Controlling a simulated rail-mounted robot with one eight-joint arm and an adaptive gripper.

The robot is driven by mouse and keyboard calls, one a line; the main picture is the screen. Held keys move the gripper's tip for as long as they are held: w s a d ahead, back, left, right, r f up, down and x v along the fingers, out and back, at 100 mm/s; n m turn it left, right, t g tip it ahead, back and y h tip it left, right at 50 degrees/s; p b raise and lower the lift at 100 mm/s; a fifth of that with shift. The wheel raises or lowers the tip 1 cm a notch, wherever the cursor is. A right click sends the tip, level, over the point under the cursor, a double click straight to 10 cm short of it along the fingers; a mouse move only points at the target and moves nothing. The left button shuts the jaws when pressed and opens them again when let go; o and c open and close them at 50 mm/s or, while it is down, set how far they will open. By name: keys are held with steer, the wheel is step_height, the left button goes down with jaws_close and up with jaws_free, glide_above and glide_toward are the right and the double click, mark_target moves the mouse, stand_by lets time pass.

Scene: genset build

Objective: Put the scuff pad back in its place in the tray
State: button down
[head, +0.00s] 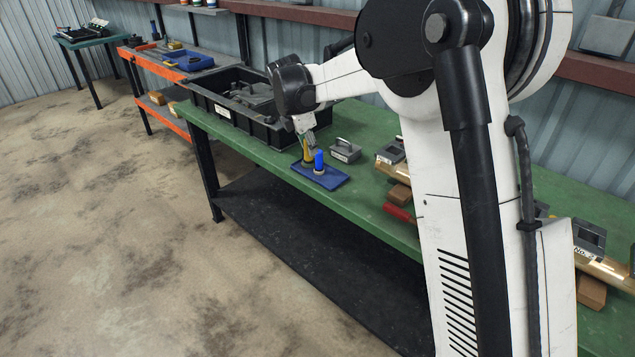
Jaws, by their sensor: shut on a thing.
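My gripper (310,148) is over the green bench, just above a small flat blue tray (335,181). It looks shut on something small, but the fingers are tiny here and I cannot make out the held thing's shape. A yellow upright piece (306,153) and a blue upright cylinder with a pale base (319,160) show at the tray, close under the fingers. I cannot tell whether the fingers touch either of them. I cannot pick out the scuff pad for certain.
A black crate (213,107) with grey parts stands left of my gripper. A grey block with a handle (345,150) sits right of the blue tray. A red-handled thing (399,213) and a brass tube (602,272) lie further right. My arm hides part of the bench.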

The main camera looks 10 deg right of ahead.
steer(key=shift+a+f, duration=0.15)
steer(key=shift+a, duration=0.15)
steer(key=shift+w+d+f+n, duration=0.1)
steer(key=shift+f+n, duration=0.05)
steer(key=shift+n, duration=0.15)
steer(key=shift+w+d+f+p, duration=0.15)
steer(key=shift+w+d+f, duration=0.85)
steer(key=shift+d+f, duration=0.65)
steer(key=shift+w+d+f+p, duration=0.2)
steer(key=shift+w+d+f, duration=1.05)
steer(key=shift+f, duration=0.65)
steer(key=shift+w+d+f+p, duration=0.15)
steer(key=shift+w+d+f, duration=0.65)
steer(key=shift+d+f, duration=0.95)
steer(key=shift+f, duration=0.1)
steer(key=shift+f, duration=0.15)
steer(key=c, duration=1.5)
jaws_free()
steer(key=shift+r, duration=0.25)
